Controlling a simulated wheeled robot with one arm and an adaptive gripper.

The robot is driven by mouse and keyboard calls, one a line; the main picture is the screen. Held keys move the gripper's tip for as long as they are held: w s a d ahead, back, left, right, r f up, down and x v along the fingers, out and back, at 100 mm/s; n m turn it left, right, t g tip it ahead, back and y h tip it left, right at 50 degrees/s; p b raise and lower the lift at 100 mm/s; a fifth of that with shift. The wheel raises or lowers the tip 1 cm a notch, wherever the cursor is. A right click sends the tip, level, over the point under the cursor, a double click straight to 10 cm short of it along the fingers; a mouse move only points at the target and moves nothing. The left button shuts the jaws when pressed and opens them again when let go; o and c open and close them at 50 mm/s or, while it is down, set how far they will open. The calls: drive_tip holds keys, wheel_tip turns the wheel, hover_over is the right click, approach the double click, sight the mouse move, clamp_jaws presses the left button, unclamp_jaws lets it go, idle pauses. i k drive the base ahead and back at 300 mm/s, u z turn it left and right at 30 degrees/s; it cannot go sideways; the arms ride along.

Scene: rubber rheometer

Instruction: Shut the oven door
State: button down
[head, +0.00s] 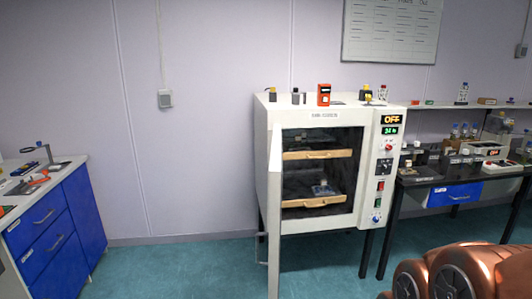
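The white oven (262,150) stands against the back wall on dark legs, right of centre. Its door (274,220) is open, hinged at the left and swung out towards me, so I see it almost edge-on. A handle (262,250) sticks out to the left of the door's near edge. The dark chamber shows two wooden-fronted shelves, an upper one (317,154) and a lower one (314,202). A small pale-blue item (324,190) sits on the lower shelf. My gripper is not in view.
Copper-coloured links at the lower right look like my arm. A blue-drawered cabinet (58,225) stands at the left. A dark bench (470,185) with instruments stands right of the oven. Small objects, including a red one (324,95), sit on the oven top. Green floor (180,270) is clear left of the door.

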sight(275, 171)
drive_tip(key=z, duration=1.85)
drive_tip(key=k, duration=1.15)
drive_tip(key=u, duration=1.7)
drive_tip(key=i, duration=0.5)
drive_tip(key=u, duration=1.3)
drive_tip(key=i, duration=0.35)
drive_tip(key=u, duration=0.25)
